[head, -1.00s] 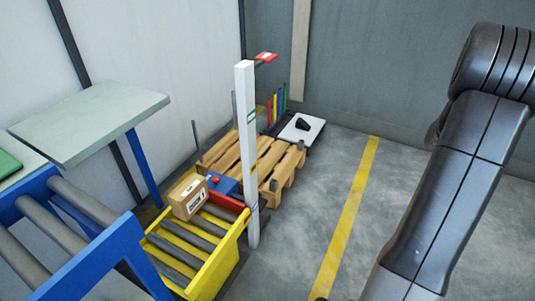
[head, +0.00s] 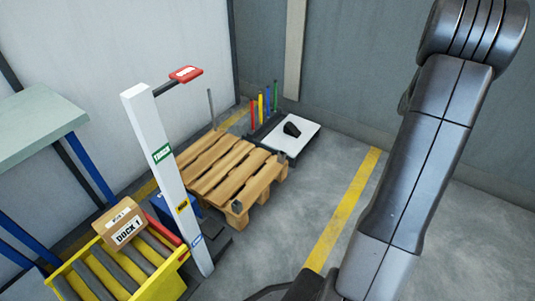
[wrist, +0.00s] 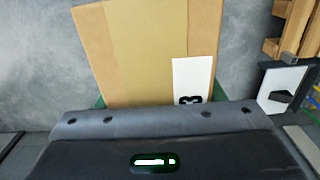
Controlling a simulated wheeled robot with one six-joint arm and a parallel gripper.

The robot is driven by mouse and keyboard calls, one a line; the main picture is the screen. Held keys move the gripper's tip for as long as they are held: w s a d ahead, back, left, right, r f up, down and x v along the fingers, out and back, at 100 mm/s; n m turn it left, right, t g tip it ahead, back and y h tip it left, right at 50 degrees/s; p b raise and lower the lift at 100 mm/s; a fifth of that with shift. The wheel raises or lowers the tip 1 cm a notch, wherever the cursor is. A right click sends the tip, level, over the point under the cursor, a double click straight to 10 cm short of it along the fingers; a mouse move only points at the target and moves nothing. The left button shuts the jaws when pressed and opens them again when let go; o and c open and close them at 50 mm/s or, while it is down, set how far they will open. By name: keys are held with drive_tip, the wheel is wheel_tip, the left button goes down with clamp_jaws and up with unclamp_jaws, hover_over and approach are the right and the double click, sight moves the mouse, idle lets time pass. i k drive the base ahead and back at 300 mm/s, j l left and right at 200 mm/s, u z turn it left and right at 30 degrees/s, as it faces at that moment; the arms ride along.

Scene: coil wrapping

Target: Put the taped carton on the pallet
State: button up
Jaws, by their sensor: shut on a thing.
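A brown carton (wrist: 150,45) with a wide tan tape strip down its middle and a white label fills the upper middle of the wrist view. A dark mark shows on the label's lower edge. My gripper (wrist: 160,112) is shut on this carton; its dark body hides the carton's near end. The carton is not visible in the head view. The wooden pallet (head: 225,168) lies on the floor in the middle of the head view, its slatted top bare. Part of it shows at the top right of the wrist view (wrist: 300,22).
Another carton marked DOCK 1 (head: 121,224) sits on the yellow roller conveyor (head: 172,270). Floor right of the pallet is clear.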

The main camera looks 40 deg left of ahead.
sight(227, 174)
drive_tip(key=i+u, duration=0.15)
drive_tip(key=i, duration=0.55)
drive_tip(key=i+l+u, duration=0.15)
drive_tip(key=i, duration=0.5)
drive_tip(key=i+j+u, duration=0.1)
drive_tip(key=i+u, duration=0.15)
drive_tip(key=u, duration=0.15)
drive_tip(key=i+u, duration=0.2)
drive_tip(key=u, duration=0.2)
drive_tip(key=i+u, duration=0.35)
drive_tip(key=i+l+u, duration=0.1)
drive_tip(key=u, duration=0.3)
drive_tip(key=l+u, duration=0.1)
drive_tip(key=u, duration=1.4)
drive_tip(key=i+j+u, duration=0.15)
drive_tip(key=u, duration=0.25)
drive_tip(key=i+j+u, duration=0.1)
drive_tip(key=u, duration=0.25)
drive_tip(key=i, duration=0.2)
